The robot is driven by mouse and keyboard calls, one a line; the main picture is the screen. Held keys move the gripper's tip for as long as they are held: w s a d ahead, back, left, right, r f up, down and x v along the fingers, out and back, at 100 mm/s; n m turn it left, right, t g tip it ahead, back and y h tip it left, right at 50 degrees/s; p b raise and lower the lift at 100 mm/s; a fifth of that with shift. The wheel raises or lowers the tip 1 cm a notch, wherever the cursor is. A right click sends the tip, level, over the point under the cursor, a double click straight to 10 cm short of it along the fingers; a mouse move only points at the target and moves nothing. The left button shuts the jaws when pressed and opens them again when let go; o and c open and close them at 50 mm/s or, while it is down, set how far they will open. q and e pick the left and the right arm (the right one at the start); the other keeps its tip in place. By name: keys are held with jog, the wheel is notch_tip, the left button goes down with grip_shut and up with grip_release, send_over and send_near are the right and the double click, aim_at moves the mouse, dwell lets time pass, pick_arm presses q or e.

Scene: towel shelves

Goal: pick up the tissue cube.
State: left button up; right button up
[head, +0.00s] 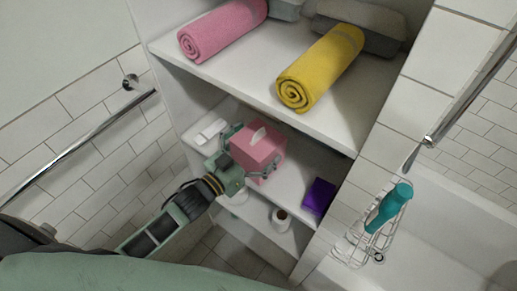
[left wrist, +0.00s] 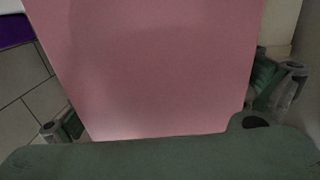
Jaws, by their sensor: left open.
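The tissue cube (head: 258,148) is a pink box with a white tissue sticking out of its top. It stands on the middle shelf (head: 294,176) in the head view. My left gripper (head: 252,154) is at the cube, with its fingers open on either side of it. In the left wrist view the cube's pink face (left wrist: 150,70) fills most of the picture between the two green and grey fingers. I cannot tell whether the fingers touch the cube. My right gripper is not in view.
A purple box (head: 319,196) stands right of the cube, and a white item (head: 210,131) lies left of it. The upper shelf, with a pink towel (head: 222,29) and a yellow towel (head: 321,69), is above. A toilet roll (head: 281,218) is on the shelf below.

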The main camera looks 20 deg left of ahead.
pick_arm(q)
jog(key=c, duration=1.1)
jog(key=shift+r, duration=0.1)
